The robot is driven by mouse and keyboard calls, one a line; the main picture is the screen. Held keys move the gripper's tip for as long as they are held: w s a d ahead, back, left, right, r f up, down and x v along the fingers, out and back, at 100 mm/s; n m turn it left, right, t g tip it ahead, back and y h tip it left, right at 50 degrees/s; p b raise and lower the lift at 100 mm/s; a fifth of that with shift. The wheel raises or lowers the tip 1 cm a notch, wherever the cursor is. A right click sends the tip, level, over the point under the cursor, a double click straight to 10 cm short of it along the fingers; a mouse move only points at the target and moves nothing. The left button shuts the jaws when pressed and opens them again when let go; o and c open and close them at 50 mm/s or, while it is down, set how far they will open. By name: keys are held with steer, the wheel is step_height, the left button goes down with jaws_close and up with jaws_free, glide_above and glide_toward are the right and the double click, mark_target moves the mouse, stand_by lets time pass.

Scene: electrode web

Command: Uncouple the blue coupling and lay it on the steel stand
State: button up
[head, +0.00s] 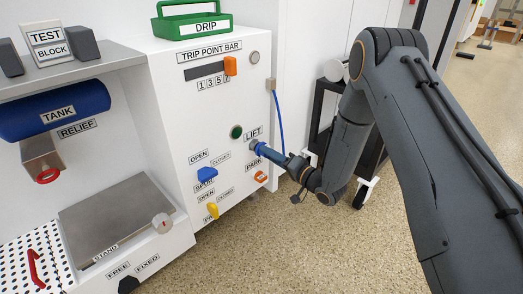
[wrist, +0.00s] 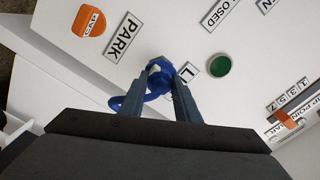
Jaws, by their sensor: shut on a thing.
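The blue coupling (head: 259,148) is at the white panel near the LIFT label, on a pale metal fitting. My gripper (head: 282,159) reaches it from the right. In the wrist view my gripper (wrist: 157,88) has one finger on each side of the blue coupling (wrist: 159,77) and is shut on it. A blue hose loops from the coupling to the left there. I cannot tell whether the coupling is still locked to the fitting. The steel stand (head: 115,220) is a flat grey plate at lower left, with its top bare.
A blue valve handle (head: 207,174), a yellow handle (head: 212,211) and an orange PARK part (head: 261,177) sit on the panel near my gripper. The blue hose (head: 279,122) hangs from a box above. A dark cart (head: 322,112) stands behind my arm.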

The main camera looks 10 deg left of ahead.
steer(key=shift+d, duration=0.15)
steer(key=shift+p+v, duration=0.65)
steer(key=shift+v, duration=0.55)
